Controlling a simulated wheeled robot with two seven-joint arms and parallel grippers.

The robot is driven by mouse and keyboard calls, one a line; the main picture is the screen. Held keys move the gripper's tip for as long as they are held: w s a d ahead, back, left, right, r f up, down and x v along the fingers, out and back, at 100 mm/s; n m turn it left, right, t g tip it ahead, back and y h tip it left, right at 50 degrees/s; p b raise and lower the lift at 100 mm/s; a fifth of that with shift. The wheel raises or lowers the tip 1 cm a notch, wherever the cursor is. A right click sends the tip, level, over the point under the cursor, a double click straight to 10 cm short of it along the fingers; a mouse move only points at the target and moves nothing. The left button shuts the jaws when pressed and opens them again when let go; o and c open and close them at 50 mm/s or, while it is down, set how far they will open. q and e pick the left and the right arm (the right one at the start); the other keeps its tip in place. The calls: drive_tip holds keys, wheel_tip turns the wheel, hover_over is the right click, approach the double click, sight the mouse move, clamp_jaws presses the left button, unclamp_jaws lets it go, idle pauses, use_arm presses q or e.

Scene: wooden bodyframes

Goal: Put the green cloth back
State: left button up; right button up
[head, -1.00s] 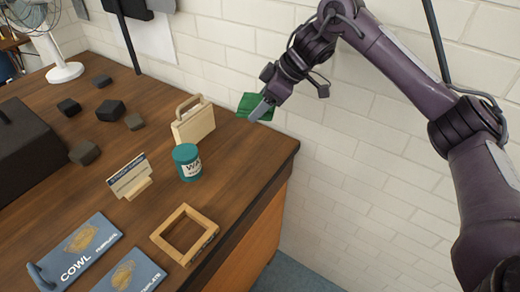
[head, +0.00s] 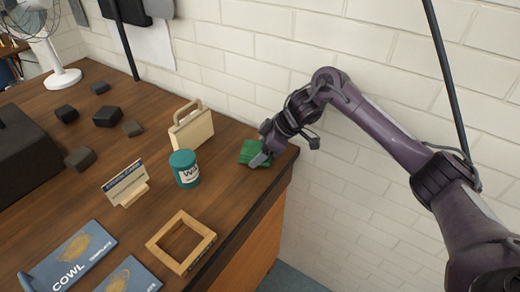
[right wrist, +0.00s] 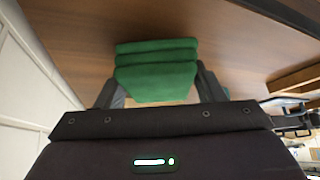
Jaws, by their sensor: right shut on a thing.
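The green cloth (head: 250,152) is a folded pad at the back right corner of the wooden table, right of the teal wax tin (head: 185,168). My right gripper (head: 262,158) is shut on it. In the right wrist view the folded layers of the cloth (right wrist: 156,70) show between the two fingers (right wrist: 158,88), with the brown tabletop behind. The cloth is at or just above the table surface; I cannot tell whether it touches. My left gripper is not in view.
A cream box with a handle (head: 192,130) stands behind the tin. A wooden frame (head: 204,246), a small sign (head: 126,185) and blue cowl template boards (head: 72,258) are nearer. Dark blocks (head: 108,115) lie left. A white brick wall (head: 350,150) runs along the right.

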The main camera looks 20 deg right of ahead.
drive_tip(key=shift+f, duration=0.55)
drive_tip(key=o, duration=1.5)
drive_tip(key=shift+r, duration=0.35)
drive_tip(key=v, duration=0.4)
drive_tip(key=shift+r+b, duration=0.25)
drive_tip(key=shift+b, duration=0.1)
drive_tip(key=p+v, duration=0.1)
drive_tip(key=v, duration=0.7)
